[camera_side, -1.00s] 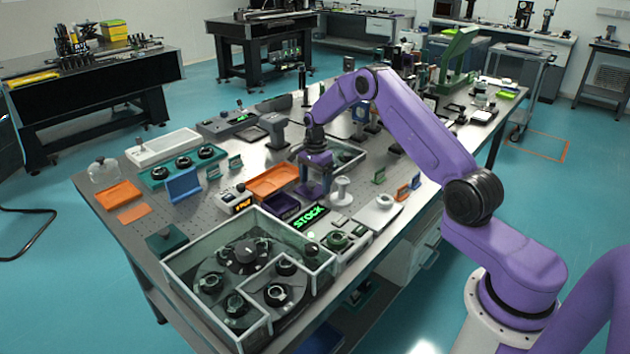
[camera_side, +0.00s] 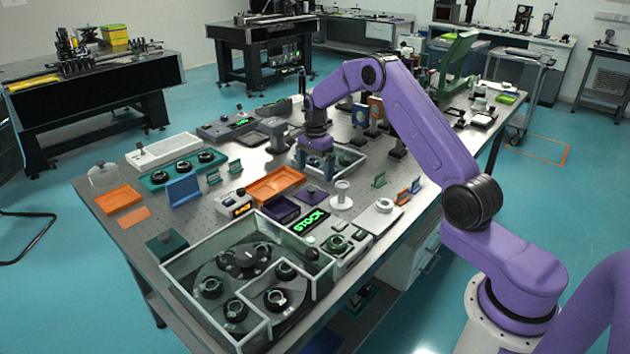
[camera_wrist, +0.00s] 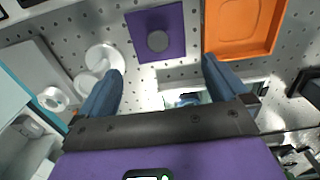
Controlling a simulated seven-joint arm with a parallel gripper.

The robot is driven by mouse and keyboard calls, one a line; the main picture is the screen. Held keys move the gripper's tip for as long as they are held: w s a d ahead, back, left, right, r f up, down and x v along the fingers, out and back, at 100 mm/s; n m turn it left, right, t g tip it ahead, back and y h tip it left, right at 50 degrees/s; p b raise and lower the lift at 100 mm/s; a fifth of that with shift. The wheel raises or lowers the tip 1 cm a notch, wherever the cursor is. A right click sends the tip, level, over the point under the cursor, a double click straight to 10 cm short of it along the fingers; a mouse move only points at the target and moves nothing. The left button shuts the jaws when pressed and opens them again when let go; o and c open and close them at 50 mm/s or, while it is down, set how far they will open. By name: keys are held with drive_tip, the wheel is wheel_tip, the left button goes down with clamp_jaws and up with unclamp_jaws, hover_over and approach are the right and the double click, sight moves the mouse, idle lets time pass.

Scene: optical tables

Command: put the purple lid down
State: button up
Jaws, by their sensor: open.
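The purple lid (camera_side: 309,196) lies flat on the perforated table top, between the orange tray and the white spool-shaped stand. In the wrist view the lid (camera_wrist: 174,47) is a purple square with a round grey knob, ahead of my fingers and apart from them. My gripper (camera_wrist: 162,70) is open, with its two blue fingers spread and nothing between them. In the side view my gripper (camera_side: 316,160) is raised behind the lid, near a glass-walled tray; its fingertips are hard to make out there. An open dark purple box (camera_side: 279,211) stands front left of the lid.
The orange tray (camera_side: 275,184) is left of the lid and the white stand (camera_side: 341,196) is right of it. A lit STOCK sign (camera_side: 310,221) and a glass-walled enclosure (camera_side: 180,283) with several dark round parts are in front. The glass-walled tray (camera_side: 352,171) is behind.

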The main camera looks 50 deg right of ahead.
wheel_tip(320, 180, up, 6)
drive_tip(key=s+a+r+n, duration=0.4)
drive_tip(key=s+a+n, duration=0.3)
drive_tip(key=a, duration=0.4)
drive_tip(key=s+a+r+n, duration=0.3)
drive_tip(key=s+a+n, duration=0.45)
drive_tip(key=a, duration=0.35)
drive_tip(key=s+n, duration=1.6)
drive_tip(key=s, duration=1.2)
drive_tip(key=shift+s+f, duration=0.25)
drive_tip(key=shift+s, duration=0.1)
